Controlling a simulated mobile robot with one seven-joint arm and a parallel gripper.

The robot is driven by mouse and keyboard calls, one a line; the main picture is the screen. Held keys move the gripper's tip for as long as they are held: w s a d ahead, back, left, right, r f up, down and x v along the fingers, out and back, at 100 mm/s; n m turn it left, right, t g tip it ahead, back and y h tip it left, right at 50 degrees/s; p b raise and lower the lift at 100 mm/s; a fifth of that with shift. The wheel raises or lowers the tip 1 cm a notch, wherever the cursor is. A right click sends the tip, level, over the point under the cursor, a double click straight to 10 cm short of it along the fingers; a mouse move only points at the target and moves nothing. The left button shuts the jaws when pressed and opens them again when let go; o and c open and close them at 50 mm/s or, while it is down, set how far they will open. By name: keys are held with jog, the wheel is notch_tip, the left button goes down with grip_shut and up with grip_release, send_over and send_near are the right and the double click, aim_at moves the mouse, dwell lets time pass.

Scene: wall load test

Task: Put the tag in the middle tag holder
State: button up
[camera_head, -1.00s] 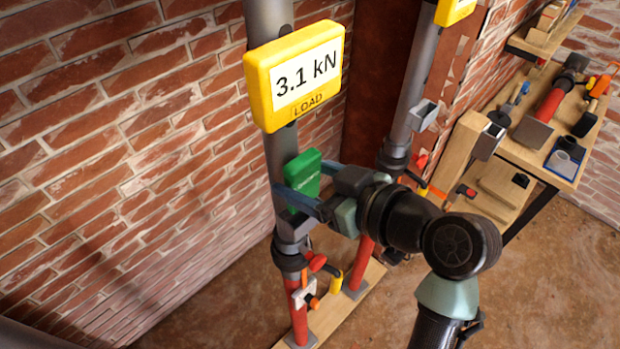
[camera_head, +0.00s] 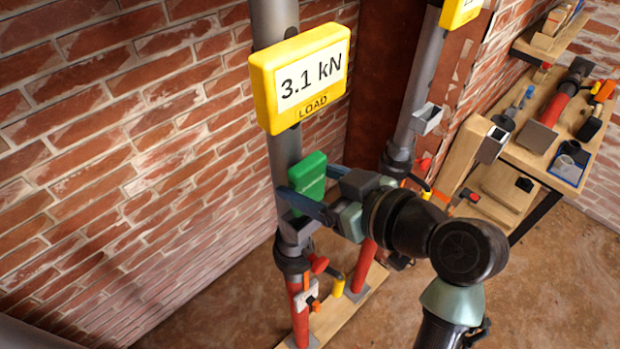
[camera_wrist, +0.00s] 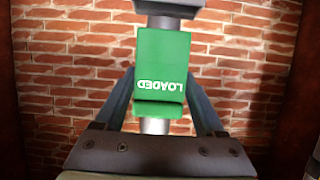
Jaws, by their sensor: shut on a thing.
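The green tag (camera_head: 311,175), marked LOADED, is between the blue-grey fingers of my gripper (camera_head: 305,203), which is shut on it. It stands upright in front of the left grey post. In the wrist view the tag (camera_wrist: 163,65) appears upside down between the fingers, with the post behind it. A grey tag holder (camera_head: 297,230) is on this post just below the tag, partly hidden by my gripper. I cannot tell whether tag and holder touch. Other grey holders are on the second post (camera_head: 427,118) and farther right (camera_head: 492,144).
A yellow load display (camera_head: 300,80) reading 3.1 kN is on the left post just above the tag. A brick wall (camera_head: 130,150) is behind. Red lower posts stand on a wooden board (camera_head: 330,315). A cluttered workbench (camera_head: 565,175) is at right.

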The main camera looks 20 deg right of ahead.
jog(key=shift+f, duration=0.1)
dwell(0.3)
jog(key=shift+f+b, duration=0.65)
jog(key=shift+f, duration=0.05)
jog(key=shift+f, duration=0.1)
jog(key=shift+f+b, duration=0.6)
jog(key=shift+b, duration=0.05)
jog(key=shift+f, duration=0.25)
dwell(0.5)
jog(key=shift+f+b, duration=0.5)
jog(key=shift+b, duration=0.1)
jog(key=o, duration=1.3)
